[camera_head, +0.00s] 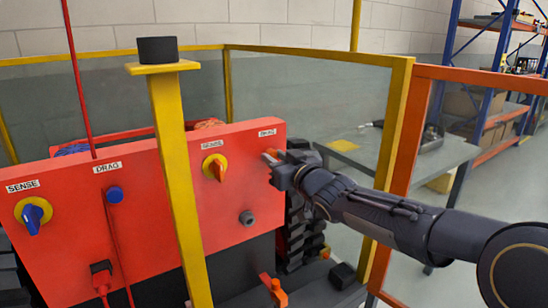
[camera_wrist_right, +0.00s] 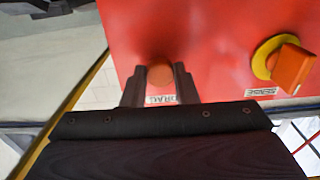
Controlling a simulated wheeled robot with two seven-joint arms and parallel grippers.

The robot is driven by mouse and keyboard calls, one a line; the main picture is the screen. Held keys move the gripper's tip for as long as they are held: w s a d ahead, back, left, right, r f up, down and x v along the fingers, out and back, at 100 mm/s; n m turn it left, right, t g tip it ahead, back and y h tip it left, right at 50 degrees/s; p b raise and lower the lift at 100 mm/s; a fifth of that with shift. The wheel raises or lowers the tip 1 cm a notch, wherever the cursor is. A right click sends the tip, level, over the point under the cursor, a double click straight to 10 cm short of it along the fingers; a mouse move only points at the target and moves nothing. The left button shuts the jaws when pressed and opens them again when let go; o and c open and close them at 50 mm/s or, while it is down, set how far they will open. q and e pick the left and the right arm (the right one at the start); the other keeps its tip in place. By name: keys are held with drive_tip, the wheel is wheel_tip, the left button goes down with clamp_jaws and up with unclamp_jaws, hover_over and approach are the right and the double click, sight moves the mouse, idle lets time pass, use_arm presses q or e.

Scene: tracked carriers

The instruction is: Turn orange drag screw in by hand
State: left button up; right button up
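The orange drag screw (camera_head: 270,158) is a round knob under the right DRAG label on the red panel (camera_head: 130,215). My right gripper (camera_head: 277,165) is at the screw and partly covers it in the head view. In the right wrist view the screw (camera_wrist_right: 160,75) sits between the two fingertips of my right gripper (camera_wrist_right: 160,83), with a finger against each side and no clear gap. The DRAG label (camera_wrist_right: 161,100) shows between the fingers. My left gripper is not in view.
An orange sense switch (camera_head: 215,168) on a yellow disc is left of the screw. A blue drag knob (camera_head: 114,195) and blue sense switch (camera_head: 33,214) are farther left. A yellow post (camera_head: 175,170) stands before the panel. An orange frame (camera_head: 405,160) stands behind my right arm.

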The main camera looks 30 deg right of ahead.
drive_tip(key=m+p, duration=0.6)
drive_tip(key=p, duration=0.1)
drive_tip(key=shift+r+m, duration=0.35)
drive_tip(key=shift+m, duration=0.05)
drive_tip(key=shift+f+m+p, duration=0.15)
drive_tip(key=shift+m+p, duration=0.3)
drive_tip(key=shift+m, duration=0.45)
drive_tip(key=shift+f+m, duration=0.15)
drive_tip(key=shift+m, duration=0.25)
drive_tip(key=shift+f, duration=0.1)
drive_tip(key=m+p, duration=0.1)
drive_tip(key=m, duration=0.1)
drive_tip(key=m+p, duration=0.3)
drive_tip(key=m, duration=0.2)
drive_tip(key=shift+r+p, duration=0.25)
drive_tip(key=shift+p, duration=0.05)
drive_tip(key=o, duration=0.5)
drive_tip(key=shift+f+b, duration=0.3)
drive_tip(key=shift+b, duration=0.15)
drive_tip(key=o, duration=0.4)
